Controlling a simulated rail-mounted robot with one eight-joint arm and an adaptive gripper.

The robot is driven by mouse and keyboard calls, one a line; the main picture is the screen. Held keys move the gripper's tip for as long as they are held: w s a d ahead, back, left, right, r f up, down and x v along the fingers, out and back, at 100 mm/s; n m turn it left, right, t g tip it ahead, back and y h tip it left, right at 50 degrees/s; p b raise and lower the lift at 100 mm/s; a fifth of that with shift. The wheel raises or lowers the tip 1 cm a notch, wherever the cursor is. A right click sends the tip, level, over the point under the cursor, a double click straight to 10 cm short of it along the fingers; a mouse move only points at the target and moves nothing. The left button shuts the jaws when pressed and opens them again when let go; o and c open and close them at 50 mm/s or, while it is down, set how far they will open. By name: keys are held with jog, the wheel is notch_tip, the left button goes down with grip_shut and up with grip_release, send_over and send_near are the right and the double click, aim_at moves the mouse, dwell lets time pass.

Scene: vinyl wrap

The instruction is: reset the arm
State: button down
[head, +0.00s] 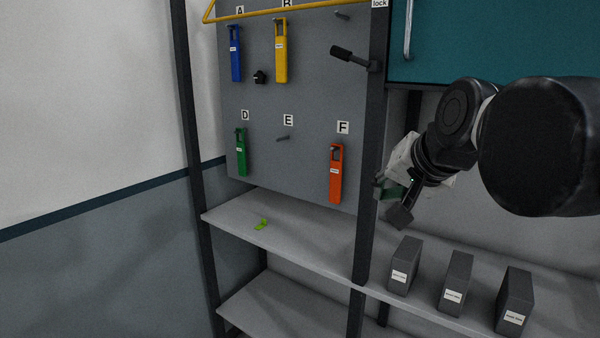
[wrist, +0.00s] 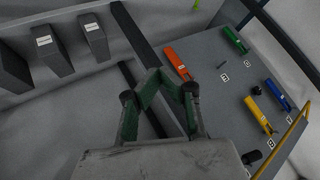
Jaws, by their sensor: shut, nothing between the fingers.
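My arm reaches in from the right of the head view. The gripper appears apart from the shelf, the board and the tools.
The grey board (head: 262,105) carries blue (head: 235,60), yellow (head: 281,55), green (head: 241,155) and orange (head: 336,178) tools. Three grey boxes (head: 455,284) stand on the shelf (head: 310,240), with a small green piece (head: 261,225). A teal cabinet (head: 490,45) is above; a black lever (head: 345,54) protrudes.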

jog(key=s+d+f+n+b, duration=0.1)
jog(key=s+f+b, duration=0.1)
jog(key=s+f, duration=0.3)
jog(key=s+d+f+n+g+h+b, duration=0.1)
jog(key=s+f, duration=0.4)
jog(key=f, duration=0.9)
jog(key=s+d+f+n+g+h+b, duration=0.1)
jog(key=s+d+f+n+b, duration=0.1)
jog(key=s+f, duration=0.3)
notch_tip(320, 180, down, 4)
jog(key=shift+d+f+b, duration=0.2)
jog(key=shift+d+b, duration=0.4)
jog(key=shift+b, duration=0.05)
